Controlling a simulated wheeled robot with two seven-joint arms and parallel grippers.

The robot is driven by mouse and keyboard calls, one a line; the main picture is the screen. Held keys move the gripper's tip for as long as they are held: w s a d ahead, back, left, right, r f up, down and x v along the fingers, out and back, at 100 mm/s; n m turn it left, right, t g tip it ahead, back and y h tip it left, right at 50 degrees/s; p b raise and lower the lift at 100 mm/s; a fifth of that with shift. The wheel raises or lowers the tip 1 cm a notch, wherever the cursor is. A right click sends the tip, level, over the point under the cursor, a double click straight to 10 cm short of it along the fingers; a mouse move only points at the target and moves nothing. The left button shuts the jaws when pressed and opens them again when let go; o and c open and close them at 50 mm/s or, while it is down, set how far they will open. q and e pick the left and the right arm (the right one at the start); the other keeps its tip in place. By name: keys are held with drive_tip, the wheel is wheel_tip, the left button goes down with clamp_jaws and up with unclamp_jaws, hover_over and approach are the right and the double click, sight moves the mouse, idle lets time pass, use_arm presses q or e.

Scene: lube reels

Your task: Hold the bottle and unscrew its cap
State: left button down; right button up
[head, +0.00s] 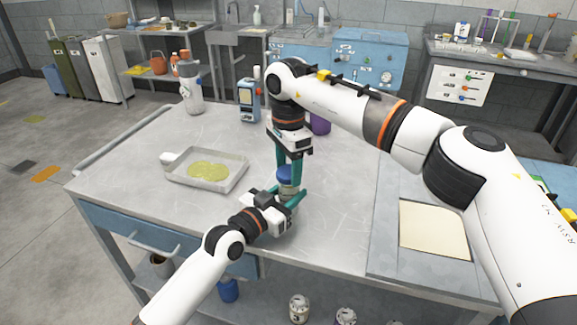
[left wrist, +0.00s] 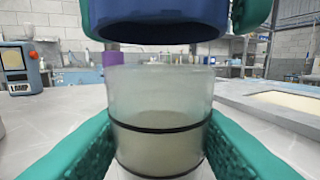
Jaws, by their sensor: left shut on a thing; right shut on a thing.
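The bottle (left wrist: 160,105) is a clear, pale cylinder with dark rings, upright in the left wrist view. My left gripper (head: 289,200) is shut on its sides, with a teal finger on each side. The blue cap (left wrist: 160,28) is above the bottle, with background showing in a gap between them, so they look apart. My right gripper (head: 288,170) points down from above and is shut on the cap, which also shows in the head view (head: 285,174). The bottle's lower part is hidden in the head view by my left gripper.
A tray (head: 178,180) with a yellowish spill stands left on the grey table. A white bottle (head: 190,90), a blue device (head: 248,103) and a purple container (head: 320,124) stand farther back. A cream panel (head: 433,230) lies right. The table between is mostly clear.

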sight(288, 171)
use_arm(q)
drive_tip(key=shift+f, duration=0.1)
use_arm(e)
drive_tip(key=shift+r, duration=2)
use_arm(q)
drive_tip(key=c, duration=0.7)
unclamp_jaws()
drive_tip(key=shift+c, duration=0.2)
